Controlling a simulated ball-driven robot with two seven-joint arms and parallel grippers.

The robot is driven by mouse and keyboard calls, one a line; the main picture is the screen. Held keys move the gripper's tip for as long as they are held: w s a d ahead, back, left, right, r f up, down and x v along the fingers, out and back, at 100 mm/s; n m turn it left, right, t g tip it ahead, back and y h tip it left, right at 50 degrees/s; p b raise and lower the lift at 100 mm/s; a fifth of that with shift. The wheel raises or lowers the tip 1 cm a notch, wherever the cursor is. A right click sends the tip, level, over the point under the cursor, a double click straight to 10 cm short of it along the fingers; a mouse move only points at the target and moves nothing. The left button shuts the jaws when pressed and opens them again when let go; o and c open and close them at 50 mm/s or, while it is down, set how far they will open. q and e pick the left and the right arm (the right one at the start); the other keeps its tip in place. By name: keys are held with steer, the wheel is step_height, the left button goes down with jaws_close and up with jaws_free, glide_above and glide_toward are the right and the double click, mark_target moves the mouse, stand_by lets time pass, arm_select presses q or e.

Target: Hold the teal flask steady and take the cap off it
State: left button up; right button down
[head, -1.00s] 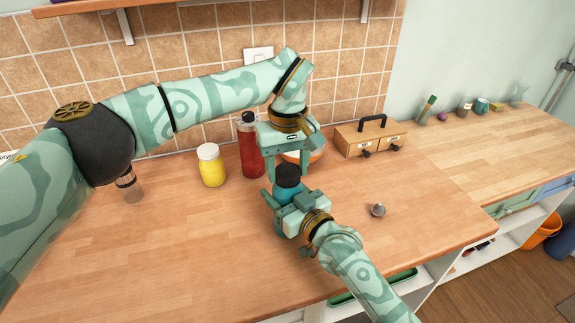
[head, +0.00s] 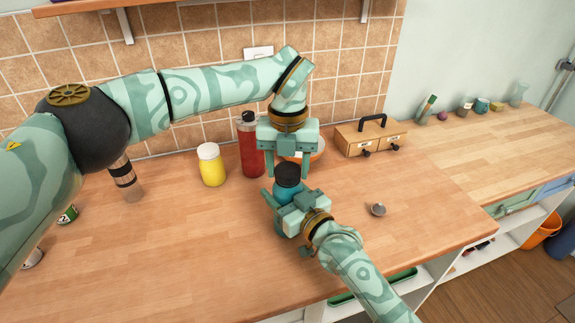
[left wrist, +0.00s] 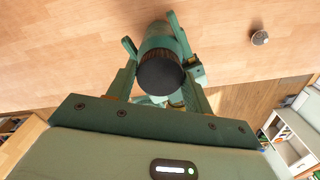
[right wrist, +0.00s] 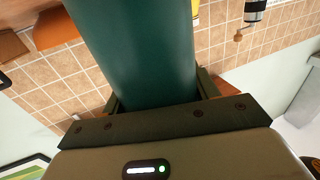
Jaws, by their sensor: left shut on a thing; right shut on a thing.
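The teal flask (head: 281,222) stands on the wooden counter, mostly hidden behind my right gripper. It fills the middle of the right wrist view (right wrist: 135,50). Its black cap (head: 287,174) sits on top and faces the camera in the left wrist view (left wrist: 160,76). My left gripper (head: 287,170) points down from above, shut on the cap with a finger on either side. My right gripper (head: 287,205) comes from the front right, shut on the flask's body. I cannot tell whether the cap is loosened.
A red bottle (head: 250,150) and a yellow jar (head: 211,166) stand left of the flask. A bowl (head: 318,148) is partly hidden behind my left gripper. A wooden drawer box (head: 370,138) stands behind right, a small metal piece (head: 378,209) right.

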arm_select(q)
steer(key=n, duration=1.2)
steer(key=shift+n, duration=0.4)
steer(key=n, duration=0.5)
steer(key=shift+w+n, duration=0.1)
steer(key=shift+n, duration=0.3)
steer(key=n, duration=0.4)
steer(key=shift+a+r, duration=0.1)
steer(key=shift+r, duration=0.15)
steer(key=shift+r, duration=0.9)
